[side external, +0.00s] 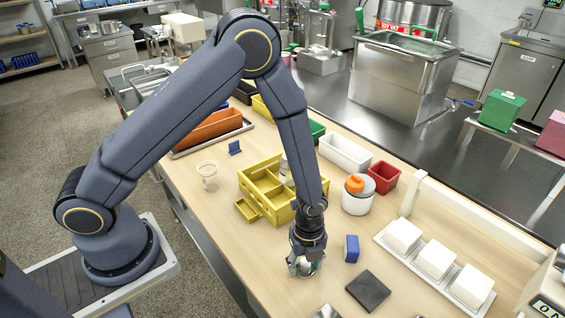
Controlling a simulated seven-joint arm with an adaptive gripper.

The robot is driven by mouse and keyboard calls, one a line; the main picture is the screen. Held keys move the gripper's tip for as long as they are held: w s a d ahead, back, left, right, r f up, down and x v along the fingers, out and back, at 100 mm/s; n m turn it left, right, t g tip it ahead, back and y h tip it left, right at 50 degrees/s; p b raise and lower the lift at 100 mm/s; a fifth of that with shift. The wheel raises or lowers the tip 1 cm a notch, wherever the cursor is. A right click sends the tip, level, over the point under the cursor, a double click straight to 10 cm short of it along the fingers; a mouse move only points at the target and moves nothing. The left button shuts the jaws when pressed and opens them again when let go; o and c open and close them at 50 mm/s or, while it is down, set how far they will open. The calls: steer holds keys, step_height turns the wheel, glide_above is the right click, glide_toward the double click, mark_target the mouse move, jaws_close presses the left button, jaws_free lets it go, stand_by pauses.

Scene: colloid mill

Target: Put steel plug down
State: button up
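My gripper (305,266) points down low over the front part of the wooden table (225,225). A small shiny silver piece, which looks like the steel plug (304,268), shows between its fingers, and they appear closed around it. The fingers hide most of the plug. I cannot tell whether its underside touches the table.
A blue block (351,249) and a dark square plate (368,291) lie right of my gripper. A yellow divided crate (262,205) stands behind it. Table left of the gripper is clear.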

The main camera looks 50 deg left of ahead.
steer(key=o, duration=0.3)
steer(key=shift+o, duration=0.2)
steer(key=shift+r, duration=0.1)
steer(key=shift+r, duration=0.35)
step_height(320, 180, up, 12)
step_height(320, 180, up, 9)
steer(key=n+t, duration=0.2)
steer(key=n, duration=0.4)
glide_above(305, 261)
steer(key=a, duration=0.5)
steer(key=s+a+r+n+t, duration=0.3)
steer(key=s+a+r+n, duration=0.6)
steer(key=n, duration=0.7)
steer(key=s+r, duration=0.2)
steer(key=s, duration=0.1)
steer(key=shift+a+r+t, duration=0.15)
steer(key=shift+r+t, duration=0.15)
steer(key=shift+r, duration=0.1)
